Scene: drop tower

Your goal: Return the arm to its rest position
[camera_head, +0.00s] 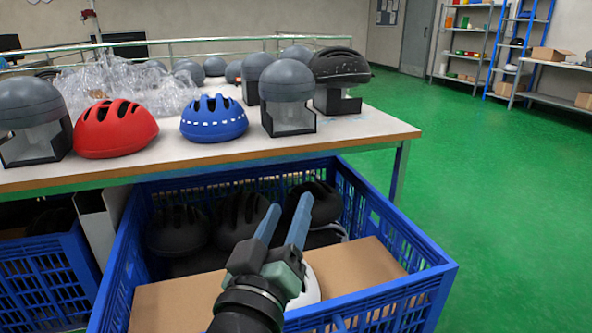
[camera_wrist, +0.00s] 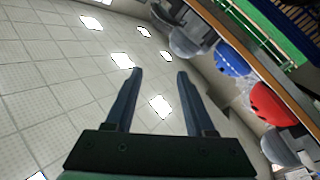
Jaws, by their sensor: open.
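My gripper (camera_head: 284,220) is open and empty, with its two blue-grey fingers apart and pointing up over the blue crate (camera_head: 405,235). In the wrist view my gripper (camera_wrist: 160,75) shows with nothing between its fingers, against the tiled ceiling. The crate holds several black helmets (camera_head: 240,215) and a cardboard sheet (camera_head: 350,275). A white rounded thing shows partly behind my gripper in the crate.
The table (camera_head: 370,130) behind the crate bears a red helmet (camera_head: 115,128), a blue helmet (camera_head: 214,117), a black helmet (camera_head: 340,65), grey domes on stands and clear plastic wrap. Another blue crate (camera_head: 45,275) stands at left. Green floor (camera_head: 500,200) is free at right.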

